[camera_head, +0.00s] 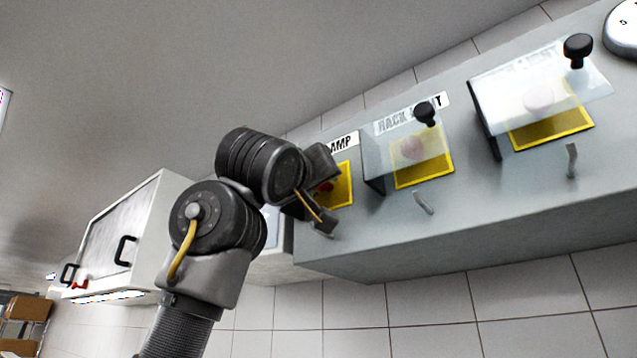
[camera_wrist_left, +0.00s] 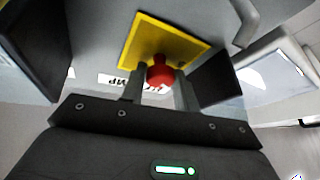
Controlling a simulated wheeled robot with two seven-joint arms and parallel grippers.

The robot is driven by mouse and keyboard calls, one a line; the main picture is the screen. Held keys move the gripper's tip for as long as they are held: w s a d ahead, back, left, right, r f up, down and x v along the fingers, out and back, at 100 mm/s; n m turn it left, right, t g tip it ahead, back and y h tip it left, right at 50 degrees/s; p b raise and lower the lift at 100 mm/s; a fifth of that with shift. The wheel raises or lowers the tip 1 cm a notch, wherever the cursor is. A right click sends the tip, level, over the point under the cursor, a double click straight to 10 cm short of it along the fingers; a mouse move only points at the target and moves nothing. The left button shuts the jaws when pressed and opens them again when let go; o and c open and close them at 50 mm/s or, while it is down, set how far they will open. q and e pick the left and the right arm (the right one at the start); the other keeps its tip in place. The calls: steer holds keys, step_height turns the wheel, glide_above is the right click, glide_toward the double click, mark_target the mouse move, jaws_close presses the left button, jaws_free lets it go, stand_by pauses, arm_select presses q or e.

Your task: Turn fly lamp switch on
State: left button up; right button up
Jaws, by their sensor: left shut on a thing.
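The fly lamp switch is a red knob (camera_head: 326,187) on a yellow plate (camera_head: 347,188) at the left end of the grey wall panel. Its label (camera_head: 343,143) is partly hidden by my arm, and only "AMP" shows. My left gripper (camera_head: 319,194) is at this knob. In the left wrist view the red knob (camera_wrist_left: 160,72) sits between the two fingers in front of the yellow plate (camera_wrist_left: 185,45), and the gripper (camera_wrist_left: 158,86) is shut on it. No clear cover lies between the fingers and the knob. My right gripper is not in view.
To the right on the panel, the rack light switch has a clear cover (camera_head: 380,155) with a black knob (camera_head: 425,113). Another clear cover (camera_head: 490,85) stands further right. Metal levers (camera_head: 572,160) stick out below. A white cabinet (camera_head: 140,230) hangs at left.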

arm_select(q)
steer(key=shift+f+m+h, duration=0.15)
steer(key=shift+m+h, duration=0.45)
steer(key=shift+m, duration=0.1)
steer(key=m+h, duration=0.1)
steer(key=m, duration=0.1)
steer(key=shift+a+m+h+b, duration=0.1)
steer(key=shift+m+h+b, duration=0.2)
steer(key=shift+m+b, duration=0.1)
steer(key=o, duration=1)
steer(key=shift+c, duration=0.2)
